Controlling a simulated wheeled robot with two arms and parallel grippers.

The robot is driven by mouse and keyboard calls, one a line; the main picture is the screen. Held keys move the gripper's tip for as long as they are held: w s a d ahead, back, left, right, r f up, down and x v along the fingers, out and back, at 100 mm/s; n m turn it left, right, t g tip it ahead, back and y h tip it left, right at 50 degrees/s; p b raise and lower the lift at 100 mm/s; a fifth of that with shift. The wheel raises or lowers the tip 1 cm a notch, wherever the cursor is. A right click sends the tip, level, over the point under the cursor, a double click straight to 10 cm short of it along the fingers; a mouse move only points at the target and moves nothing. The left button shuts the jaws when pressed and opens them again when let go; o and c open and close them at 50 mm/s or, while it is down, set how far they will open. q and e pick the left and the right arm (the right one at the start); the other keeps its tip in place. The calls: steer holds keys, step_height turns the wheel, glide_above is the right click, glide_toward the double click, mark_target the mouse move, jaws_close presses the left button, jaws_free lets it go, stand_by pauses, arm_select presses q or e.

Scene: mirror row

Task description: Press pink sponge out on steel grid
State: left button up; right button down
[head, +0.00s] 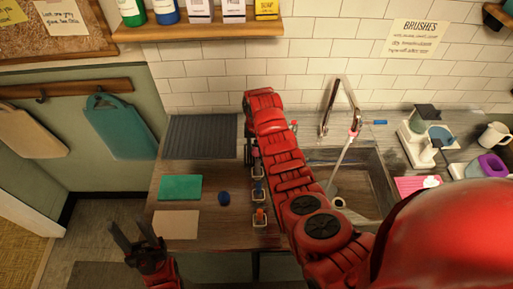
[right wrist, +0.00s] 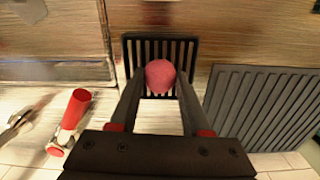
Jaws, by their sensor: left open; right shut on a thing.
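In the right wrist view, the round pink sponge (right wrist: 160,74) is between the fingertips of my right gripper (right wrist: 158,80), which is shut on it. The sponge is over the dark slotted steel grid (right wrist: 190,47). I cannot tell whether it touches the bars. In the head view my red right arm hides the grid and my right gripper. My left gripper (head: 131,228) is open and empty at the lower left, in front of the counter.
A dark ribbed mat (head: 200,137) lies beside the grid. A green pad (head: 180,188), a tan pad (head: 175,224), a blue round thing (head: 224,198) and several small holders (head: 258,190) are on the counter. The sink (head: 360,185) with its tap (head: 334,105) is to the right.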

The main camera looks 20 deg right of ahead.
mark_target(257, 149)
steer(key=shift+r, duration=0.1)
stand_by(0.5)
step_height(257, 149, up, 2)
steer(key=shift+r+p, duration=0.1)
steer(key=shift+p, duration=0.45)
steer(key=shift+r+p, duration=0.45)
steer(key=shift+r, duration=1.85)
steer(key=shift+r, duration=0.1)
